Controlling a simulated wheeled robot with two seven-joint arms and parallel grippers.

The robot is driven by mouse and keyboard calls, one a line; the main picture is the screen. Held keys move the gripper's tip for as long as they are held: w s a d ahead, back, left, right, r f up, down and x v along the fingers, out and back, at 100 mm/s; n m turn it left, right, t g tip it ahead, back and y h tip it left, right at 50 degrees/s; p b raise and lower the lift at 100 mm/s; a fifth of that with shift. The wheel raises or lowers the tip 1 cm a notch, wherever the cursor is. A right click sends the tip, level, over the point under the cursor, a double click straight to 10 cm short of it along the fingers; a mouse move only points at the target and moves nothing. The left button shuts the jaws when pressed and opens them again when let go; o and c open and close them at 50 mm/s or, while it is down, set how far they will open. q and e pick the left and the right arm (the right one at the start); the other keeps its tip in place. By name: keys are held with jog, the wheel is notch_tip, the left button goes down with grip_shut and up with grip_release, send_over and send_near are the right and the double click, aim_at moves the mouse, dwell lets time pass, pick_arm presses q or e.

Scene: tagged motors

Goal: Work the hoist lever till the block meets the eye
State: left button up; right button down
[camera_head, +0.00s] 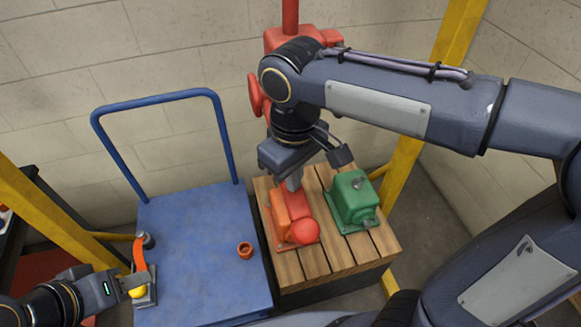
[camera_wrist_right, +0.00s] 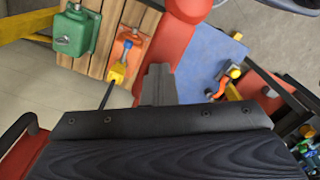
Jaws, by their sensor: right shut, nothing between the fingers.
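The red hoist (camera_head: 290,38) stands at the back, partly hidden behind my right arm. A red lever with a round knob (camera_head: 305,232) slants out over the wooden pallet; its knob end shows at the top of the right wrist view (camera_wrist_right: 188,9). My right gripper (camera_head: 293,184) is shut and empty, its fingertips (camera_wrist_right: 158,72) close by the lever; I cannot tell whether they touch. Below the lever, an orange motor (camera_wrist_right: 130,45) with a yellow end piece (camera_wrist_right: 118,72) sits on the pallet. I cannot make out the block or the eye. My left gripper (camera_head: 132,287) is low at the left, beside a yellow knob.
A green motor (camera_head: 352,200) stands at the right of the wooden pallet (camera_head: 312,262). Yellow posts (camera_head: 400,165) rise at both sides. The cart's middle is clear.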

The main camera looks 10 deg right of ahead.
notch_tip(320, 180, up, 13)
jog(key=p, duration=1)
jog(key=shift+p, duration=0.4)
jog(key=shift+f, duration=0.15)
notch_tip(320, 180, down, 2)
jog(key=shift+b, duration=0.75)
jog(key=shift+s+f+b, duration=0.15)
jog(key=shift+f+b, duration=0.55)
jog(key=shift+f, duration=0.2)
jog(key=shift+s+f+b, duration=0.2)
jog(key=shift+f+b, duration=0.55)
jog(key=shift+f, duration=0.2)
jog(key=shift+s+f+b, duration=0.15)
jog(key=shift+f+b, duration=0.55)
jog(key=shift+f, duration=0.3)
